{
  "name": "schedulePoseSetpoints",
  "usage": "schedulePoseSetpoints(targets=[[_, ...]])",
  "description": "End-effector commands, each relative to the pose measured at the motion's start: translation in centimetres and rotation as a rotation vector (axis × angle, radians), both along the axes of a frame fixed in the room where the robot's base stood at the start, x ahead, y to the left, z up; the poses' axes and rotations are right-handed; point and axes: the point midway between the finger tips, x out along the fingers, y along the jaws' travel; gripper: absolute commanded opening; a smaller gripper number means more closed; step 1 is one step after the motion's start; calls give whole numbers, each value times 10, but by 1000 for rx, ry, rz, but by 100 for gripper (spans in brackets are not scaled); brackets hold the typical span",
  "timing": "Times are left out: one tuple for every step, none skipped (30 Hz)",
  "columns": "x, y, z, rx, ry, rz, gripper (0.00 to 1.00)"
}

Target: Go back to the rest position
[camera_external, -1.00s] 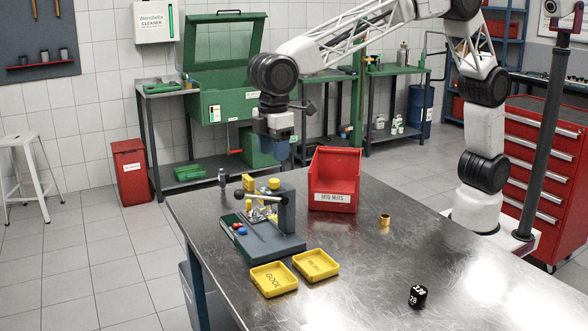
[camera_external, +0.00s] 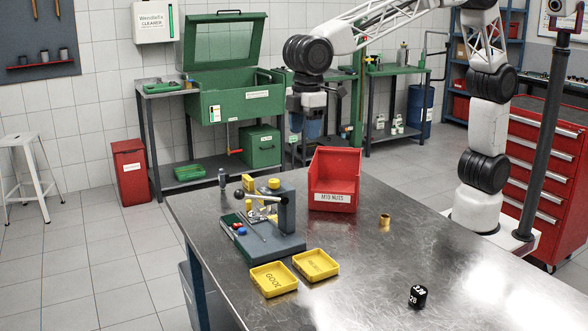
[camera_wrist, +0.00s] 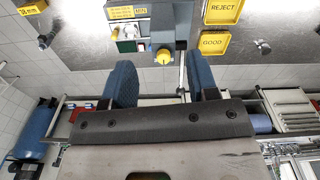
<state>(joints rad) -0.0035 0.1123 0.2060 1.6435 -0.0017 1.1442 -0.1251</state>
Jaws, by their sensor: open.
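My gripper (camera_external: 307,128) hangs in the air above the far side of the steel workbench (camera_external: 400,262), behind the red nut bin. In the wrist view my gripper (camera_wrist: 163,84) shows two blue fingers set wide apart with nothing between them. The grey fixture (camera_external: 280,243) with a yellow knob and a lever stands on the bench, well below and apart from my gripper. It also shows in the wrist view (camera_wrist: 168,20), beyond the fingers.
A red M10 nuts bin (camera_external: 334,196), a yellow GOOD tray (camera_external: 273,291) and a second yellow tray (camera_external: 316,276) sit on the bench. A brass piece (camera_external: 385,220) and a black cylinder (camera_external: 418,296) stand at the right. Green washer (camera_external: 228,103) behind; air around my gripper is free.

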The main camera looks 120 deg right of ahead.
Motion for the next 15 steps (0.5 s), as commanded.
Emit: schedulePoseSetpoints(targets=[[-15, 0, 6, 0, -6, -4, 54], [-23, -1, 8, 0, -10, -6, 54], [-33, -1, 11, 0, -15, -10, 54], [-41, -1, 13, 0, -18, -12, 54], [-50, -1, 15, 0, -21, -14, 54], [-60, -1, 17, 0, -25, -17, 54], [-69, -2, 19, 0, -28, -19, 54], [-77, -2, 21, 0, -31, -22, 54], [-88, -2, 22, 0, -34, -25, 54], [-96, -2, 24, 0, -38, -28, 54], [-104, -2, 25, 0, -41, -30, 54], [-115, -3, 27, 0, -47, -34, 54], [-123, -3, 28, 1, -50, -37, 54], [-132, -3, 29, 0, -54, -39, 54], [-143, -3, 30, 1, -58, -42, 54]])
